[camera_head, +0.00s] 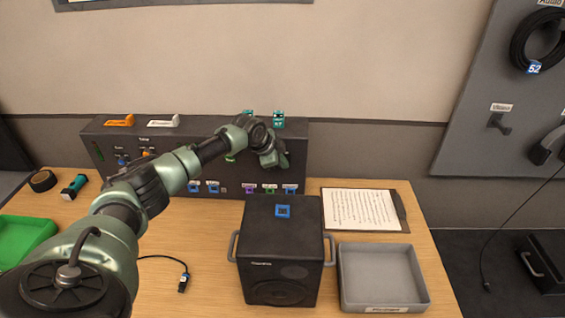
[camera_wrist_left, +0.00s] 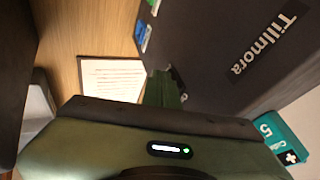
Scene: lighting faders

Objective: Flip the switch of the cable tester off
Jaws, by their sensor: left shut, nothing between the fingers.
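A long dark grey box (camera_head: 180,135), which I take for the cable tester, stands along the back of the table with labelled controls and ports on its front. In the left wrist view its dark face (camera_wrist_left: 215,45) carries the word Tillmora. My left gripper (camera_head: 284,160) is in front of the box's right part, with its fingers shut and empty. In the left wrist view the green fingers (camera_wrist_left: 163,88) reach close to that face. A small dark part shows beside the fingertips; I cannot tell if it is the switch or its position. Contact is unclear.
A black speaker-like box (camera_head: 280,255) with side handles stands in front. A grey tray (camera_head: 382,278) and a clipboard (camera_head: 364,209) lie to its right. A green tray (camera_head: 22,238) and a cable plug (camera_head: 184,282) are left. Teal blocks (camera_head: 279,119) sit on the box's top.

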